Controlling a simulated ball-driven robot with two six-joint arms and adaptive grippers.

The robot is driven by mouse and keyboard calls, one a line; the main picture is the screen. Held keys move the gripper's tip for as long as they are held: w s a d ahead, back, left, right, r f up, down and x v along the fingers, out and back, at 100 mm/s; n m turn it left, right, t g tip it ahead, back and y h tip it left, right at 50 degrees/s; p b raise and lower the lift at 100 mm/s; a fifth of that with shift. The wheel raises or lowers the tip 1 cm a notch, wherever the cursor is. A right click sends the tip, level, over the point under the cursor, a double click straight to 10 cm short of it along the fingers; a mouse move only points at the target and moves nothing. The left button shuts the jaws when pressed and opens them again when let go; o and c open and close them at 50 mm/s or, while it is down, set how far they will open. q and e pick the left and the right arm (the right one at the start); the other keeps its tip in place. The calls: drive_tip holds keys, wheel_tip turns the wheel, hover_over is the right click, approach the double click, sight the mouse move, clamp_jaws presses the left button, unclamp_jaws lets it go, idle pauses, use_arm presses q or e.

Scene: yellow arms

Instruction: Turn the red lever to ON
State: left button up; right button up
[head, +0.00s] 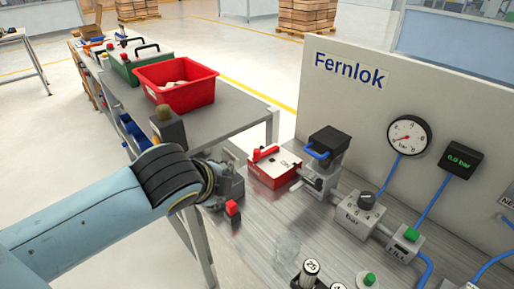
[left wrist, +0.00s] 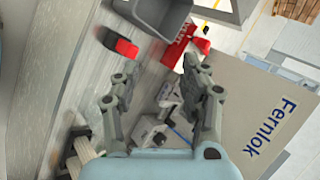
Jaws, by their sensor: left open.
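A red box (head: 273,170) with a white top stands on the metal bench, left of the valve fittings. A red lever (head: 264,153) lies along the far left edge of its top; its marking is too small to read. The box (left wrist: 179,46) and the lever (left wrist: 200,45) also show in the left wrist view, beyond the fingers. My left gripper (head: 232,168) is just left of the box, partly hidden by its own wrist. In the left wrist view its fingers (left wrist: 160,70) are spread apart with nothing between them. My right gripper is out of view.
A small red-topped part (head: 232,208) is at the bench's left, near my wrist. A black block with a blue handle (head: 325,145) stands right of the box, before the Fernlok panel (head: 340,100). A red bin (head: 178,84) sits on a side table behind.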

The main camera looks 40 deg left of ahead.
use_arm(q)
drive_tip(key=w+a+m+t+y, duration=0.1)
drive_tip(key=w+a+m+t, duration=0.2)
drive_tip(key=m, duration=0.4)
drive_tip(key=m+t+h, duration=0.1)
drive_tip(key=m+t, duration=0.2)
drive_tip(key=m, duration=1.1)
approach(257, 151)
drive_tip(key=b+x, duration=0.1)
drive_tip(key=x, duration=0.9)
drive_tip(key=shift+w+f, duration=0.15)
drive_tip(key=shift+f, duration=0.05)
clamp_jaws()
